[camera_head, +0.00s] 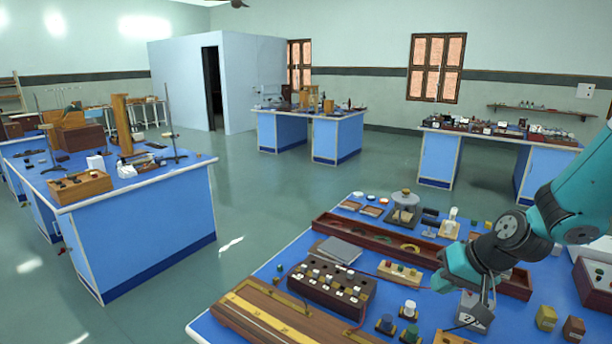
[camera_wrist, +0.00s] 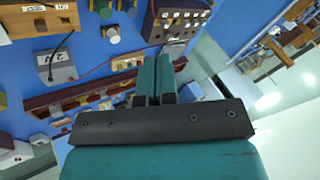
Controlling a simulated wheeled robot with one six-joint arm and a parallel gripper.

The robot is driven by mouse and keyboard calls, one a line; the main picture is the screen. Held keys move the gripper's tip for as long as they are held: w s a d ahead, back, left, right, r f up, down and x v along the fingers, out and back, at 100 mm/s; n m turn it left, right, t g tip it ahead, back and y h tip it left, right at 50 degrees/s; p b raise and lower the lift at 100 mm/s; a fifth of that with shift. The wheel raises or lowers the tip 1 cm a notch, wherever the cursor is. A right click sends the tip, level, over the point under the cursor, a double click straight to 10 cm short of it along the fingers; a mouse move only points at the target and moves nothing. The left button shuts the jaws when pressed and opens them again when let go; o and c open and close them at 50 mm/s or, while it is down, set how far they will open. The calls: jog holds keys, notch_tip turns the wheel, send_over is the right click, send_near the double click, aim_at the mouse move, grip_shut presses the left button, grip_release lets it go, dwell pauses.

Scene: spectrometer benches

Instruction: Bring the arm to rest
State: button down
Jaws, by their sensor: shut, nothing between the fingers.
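My teal arm reaches in from the right in the head view, bent at a grey joint. My gripper (camera_head: 442,282) is over the near blue bench (camera_head: 262,272), among the instruments. In the wrist view the two teal fingers of my gripper (camera_wrist: 156,60) lie side by side, closed together with nothing between them. I cannot tell from the head view how high the fingertips are above the bench.
Close by are a dark box with several knobs (camera_head: 331,286), a long wooden tray (camera_head: 352,234) and a grey meter (camera_head: 475,312). A wooden slide board (camera_head: 262,318) lies in front. Open floor (camera_head: 255,215) separates this bench from the left bench (camera_head: 140,232).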

jog(key=s+a+r+n+g+b, duration=0.1)
jog(key=s+a+r+n+g, duration=0.1)
jog(key=s+a+r+n, duration=0.4)
jog(key=s+a+r+n+g+b, duration=0.1)
jog(key=s+a, duration=0.3)
jog(key=s, duration=0.5)
jog(key=s+a+r+n+g+b, duration=0.1)
jog(key=s+a+r, duration=0.2)
jog(key=s, duration=0.6)
jog(key=shift+s+a+r+n+g+h, duration=0.15)
jog(key=shift+s+a+n+g+h, duration=0.2)
jog(key=shift+a, duration=0.45)
jog(key=shift+w, duration=0.1)
